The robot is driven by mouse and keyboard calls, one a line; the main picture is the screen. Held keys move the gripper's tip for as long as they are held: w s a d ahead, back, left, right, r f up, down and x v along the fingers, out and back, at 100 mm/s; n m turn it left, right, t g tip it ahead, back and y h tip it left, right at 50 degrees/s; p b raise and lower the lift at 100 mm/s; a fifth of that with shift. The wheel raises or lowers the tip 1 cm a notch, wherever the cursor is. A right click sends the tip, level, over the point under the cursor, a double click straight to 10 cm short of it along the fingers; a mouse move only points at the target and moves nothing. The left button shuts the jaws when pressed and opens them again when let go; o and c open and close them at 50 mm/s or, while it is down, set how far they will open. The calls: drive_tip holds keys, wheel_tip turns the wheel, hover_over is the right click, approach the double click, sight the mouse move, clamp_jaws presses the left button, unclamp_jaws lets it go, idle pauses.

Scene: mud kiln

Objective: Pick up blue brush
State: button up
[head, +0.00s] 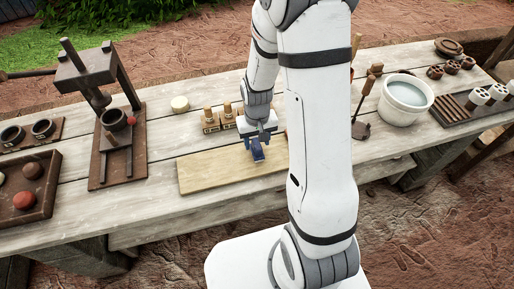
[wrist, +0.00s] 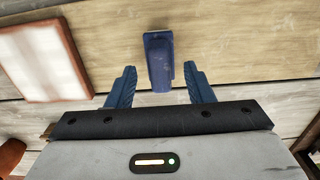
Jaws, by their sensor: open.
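The blue brush (head: 258,152) lies at the back edge of the pale wooden board (head: 213,172) on the table. In the wrist view the brush (wrist: 158,58) is a dark blue block shape, just ahead of the gap between the fingers. My gripper (head: 259,142) is open over it, its blue fingers apart on either side. In the wrist view my gripper (wrist: 159,70) has nothing between its fingers' bases, and neither finger visibly touches the brush. Bristles cannot be told apart.
Wooden-handled stamps (head: 212,118) stand close behind my gripper. A dark wooden press (head: 110,125) and a tray with balls (head: 48,190) are to the left. A white bucket (head: 405,100) stands right. The board's left part is clear.

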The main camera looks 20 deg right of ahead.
sight(257, 144)
drive_tip(key=shift+f, duration=1.15)
drive_tip(key=shift+c, duration=0.2)
clamp_jaws()
drive_tip(key=shift+r, duration=0.15)
wheel_tip(257, 144, up, 10)
drive_tip(key=shift+f+b, duration=0.1)
drive_tip(key=shift+b, duration=0.35)
